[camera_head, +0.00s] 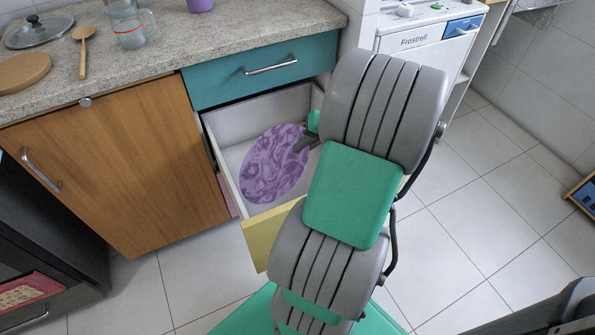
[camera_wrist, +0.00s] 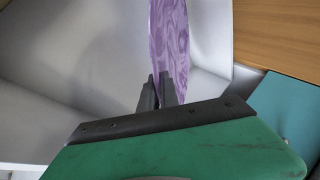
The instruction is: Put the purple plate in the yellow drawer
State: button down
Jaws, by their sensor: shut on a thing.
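The purple plate (camera_head: 272,162) has a marbled pattern and is in the open yellow drawer, within its white walls. The yellow drawer (camera_head: 262,238) is pulled out below a teal drawer, and part of its front is hidden by my arm. My gripper (camera_head: 304,141) is at the plate's right edge, shut on it. In the wrist view the plate (camera_wrist: 169,45) stands nearly edge-on between the fingers of my gripper (camera_wrist: 161,88), with the drawer's pale inside (camera_wrist: 75,60) around it. I cannot tell whether the plate touches the drawer bottom.
The teal drawer (camera_head: 262,70) above is closed. A wooden cabinet door (camera_head: 120,165) is at the left. The counter (camera_head: 150,55) holds a glass jug (camera_head: 127,28), a wooden spoon (camera_head: 82,50) and a pot lid (camera_head: 40,30). A white dishwasher (camera_head: 425,40) stands at the right. Tiled floor (camera_head: 490,225) is clear at the right.

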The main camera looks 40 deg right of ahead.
notch_tip(320, 180, down, 6)
jog(key=b, duration=0.2)
jog(key=shift+f, duration=0.15)
jog(key=shift+f, duration=0.45)
jog(key=c, duration=1.6)
grip_release()
jog(key=shift+r, duration=0.1)
